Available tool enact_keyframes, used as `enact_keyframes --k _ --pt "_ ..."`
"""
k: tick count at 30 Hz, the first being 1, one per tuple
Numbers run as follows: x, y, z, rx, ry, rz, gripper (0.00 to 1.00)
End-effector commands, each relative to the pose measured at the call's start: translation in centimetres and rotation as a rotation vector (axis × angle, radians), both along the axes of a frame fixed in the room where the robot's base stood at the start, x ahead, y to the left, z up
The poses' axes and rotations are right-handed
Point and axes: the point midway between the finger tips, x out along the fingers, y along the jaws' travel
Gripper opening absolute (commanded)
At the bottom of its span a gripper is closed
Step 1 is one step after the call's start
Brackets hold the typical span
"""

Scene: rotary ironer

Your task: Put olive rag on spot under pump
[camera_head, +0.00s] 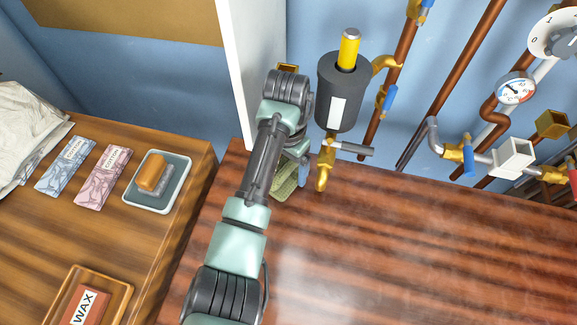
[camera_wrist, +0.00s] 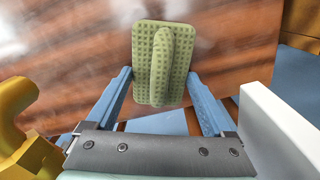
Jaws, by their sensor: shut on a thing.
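The olive rag (camera_wrist: 146,50) is a waffle-textured square with a raised fold along its middle, seen in the wrist view. My gripper (camera_wrist: 160,76) is shut on this fold, a blue finger on each side. In the head view the rag (camera_head: 285,187) shows partly beside my arm, low over the reddish wooden surface; I cannot tell whether it touches. The pump (camera_head: 342,100) is a dark grey cylinder with a yellow top, and its brass spout (camera_head: 323,168) is just right of the rag. No distinct spot is visible under the pump; my arm and the rag may cover it.
A white panel (camera_head: 240,70) stands close left of my wrist. Copper pipes and valves with blue handles (camera_head: 468,158) line the wall at right. A side table (camera_head: 100,235) at left bears cloth packets, a soap tray (camera_head: 130,200) and a wax tray. The wooden surface (camera_head: 400,260) in front is clear.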

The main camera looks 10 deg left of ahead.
Motion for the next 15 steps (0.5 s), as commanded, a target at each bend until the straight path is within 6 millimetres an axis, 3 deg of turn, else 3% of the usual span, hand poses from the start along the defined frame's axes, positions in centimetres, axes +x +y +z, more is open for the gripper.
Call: enact_keyframes --k 3,4,5,15 --pt "-0.03 -0.04 -0.41 -0.001 0.001 0.0 0.33" --pt "-0.01 -0.03 -0.35 0.0 0.001 0.0 0.92" --pt "-0.02 -0.02 -0.34 0.0 0.001 0.0 0.97" --pt "0.02 -0.01 0.11 0.0 0.0 0.0 1.0"
